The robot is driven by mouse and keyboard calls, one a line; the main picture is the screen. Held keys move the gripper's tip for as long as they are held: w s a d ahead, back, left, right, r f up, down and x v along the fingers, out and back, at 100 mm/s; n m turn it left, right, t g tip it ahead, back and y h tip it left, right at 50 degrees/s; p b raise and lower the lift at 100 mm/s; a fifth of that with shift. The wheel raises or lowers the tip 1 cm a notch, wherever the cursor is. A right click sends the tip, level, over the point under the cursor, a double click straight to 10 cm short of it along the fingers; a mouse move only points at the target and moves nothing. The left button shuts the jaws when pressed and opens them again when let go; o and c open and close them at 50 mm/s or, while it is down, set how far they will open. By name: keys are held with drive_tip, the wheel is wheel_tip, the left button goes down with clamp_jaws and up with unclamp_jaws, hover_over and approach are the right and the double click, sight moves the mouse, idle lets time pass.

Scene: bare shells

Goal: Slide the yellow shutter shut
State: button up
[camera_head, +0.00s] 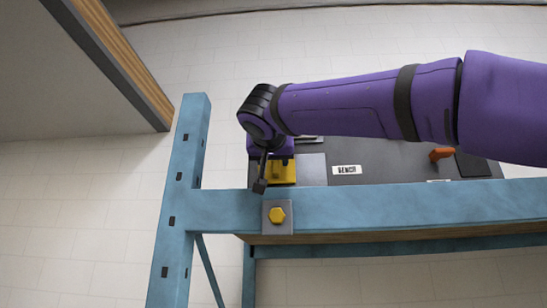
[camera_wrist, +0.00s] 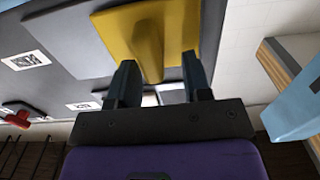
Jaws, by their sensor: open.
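The yellow shutter (camera_head: 283,173) is a small plate on the dark bench panel, near the panel's left end, partly hidden by my gripper. In the wrist view the yellow shutter (camera_wrist: 175,25) fills the top middle, with a raised yellow rib (camera_wrist: 149,48) down its front. My gripper (camera_head: 261,186) is at the shutter's left side in the head view. In the wrist view my gripper (camera_wrist: 160,62) is open, its two dark fingers on either side of the rib's lower end. I cannot tell whether they touch it.
A blue post (camera_head: 180,190) stands at left. The panel (camera_head: 390,160) carries a BENCH label (camera_head: 346,170) and an orange handle (camera_head: 441,153). Open tiled floor lies around.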

drive_tip(key=s, duration=1)
drive_tip(key=shift+s+a, duration=0.2)
drive_tip(key=shift+s, duration=0.2)
drive_tip(key=d+f+n+g+h, duration=0.2)
drive_tip(key=d+f+g, duration=0.5)
drive_tip(key=d+f, duration=1.6)
drive_tip(key=s+d+f+g+y, duration=0.1)
drive_tip(key=s+d+f+g, duration=0.1)
drive_tip(key=s+f, duration=0.3)
drive_tip(key=s+d+f+m+g, duration=0.1)
drive_tip(key=s+d+f, duration=0.4)
drive_tip(key=f, duration=0.7)
drive_tip(key=s+d+f+g+y, duration=0.1)
drive_tip(key=s+d+f+g, duration=0.1)
drive_tip(key=s+f, duration=0.3)
wheel_tip(320, 180, down, 4)
drive_tip(key=shift+s+d+f+m+g+y, duration=0.3)
drive_tip(key=shift+d+g, duration=0.1)
drive_tip(key=shift+d, duration=0.45)
